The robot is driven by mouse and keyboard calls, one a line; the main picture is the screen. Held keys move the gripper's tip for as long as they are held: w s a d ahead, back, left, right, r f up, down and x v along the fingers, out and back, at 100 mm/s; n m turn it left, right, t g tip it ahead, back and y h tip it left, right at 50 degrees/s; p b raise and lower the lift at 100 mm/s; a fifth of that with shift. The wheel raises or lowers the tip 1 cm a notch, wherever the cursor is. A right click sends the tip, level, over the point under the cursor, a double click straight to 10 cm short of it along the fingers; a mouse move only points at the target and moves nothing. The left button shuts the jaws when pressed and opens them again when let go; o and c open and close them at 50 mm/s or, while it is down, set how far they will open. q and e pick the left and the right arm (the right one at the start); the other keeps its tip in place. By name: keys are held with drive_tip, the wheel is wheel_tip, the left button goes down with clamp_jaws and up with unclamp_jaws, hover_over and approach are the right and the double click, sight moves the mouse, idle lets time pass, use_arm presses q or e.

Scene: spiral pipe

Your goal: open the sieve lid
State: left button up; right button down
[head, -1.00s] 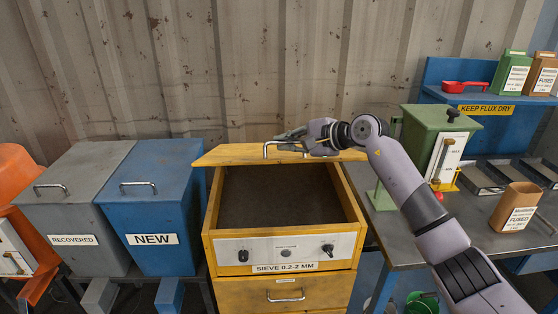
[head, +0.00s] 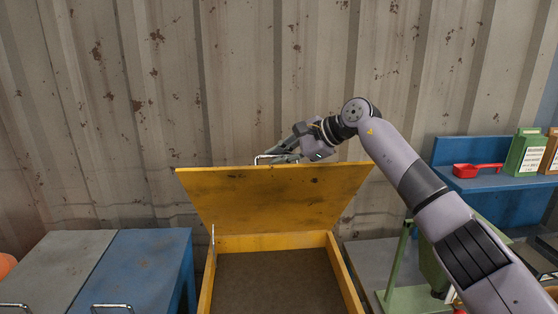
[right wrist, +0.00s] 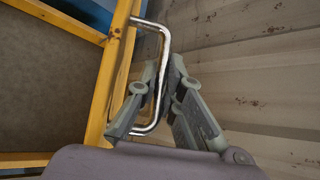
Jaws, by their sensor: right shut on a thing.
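The yellow sieve lid (head: 275,200) is tilted up and back on its hinge at the rear of the sieve box, its underside facing me in the head view. Below it the open yellow sieve box (head: 348,280) shows a brown mesh floor (head: 275,285). My right gripper (head: 265,160) is at the lid's raised top edge, shut on the metal lid handle. In the right wrist view the fingers (right wrist: 150,98) close around the bent silver handle (right wrist: 166,45), with the lid's yellow edge beside it. My left gripper is not in view.
Grey (head: 50,265) and blue (head: 140,265) lidded bins stand to the left. A corrugated metal wall (head: 130,100) rises close behind the lid. On the right are a green machine (head: 398,265) and a blue shelf (head: 500,184) with a red scoop (head: 477,170).

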drive_tip(key=shift+w+r, duration=0.1)
drive_tip(key=shift+r, duration=0.1)
drive_tip(key=c, duration=1.7)
unclamp_jaws()
drive_tip(key=shift+f, duration=0.1)
wheel_tip(320, 180, up, 6)
drive_tip(key=r, duration=0.1)
hover_over(318, 164)
drive_tip(key=shift+f, duration=0.25)
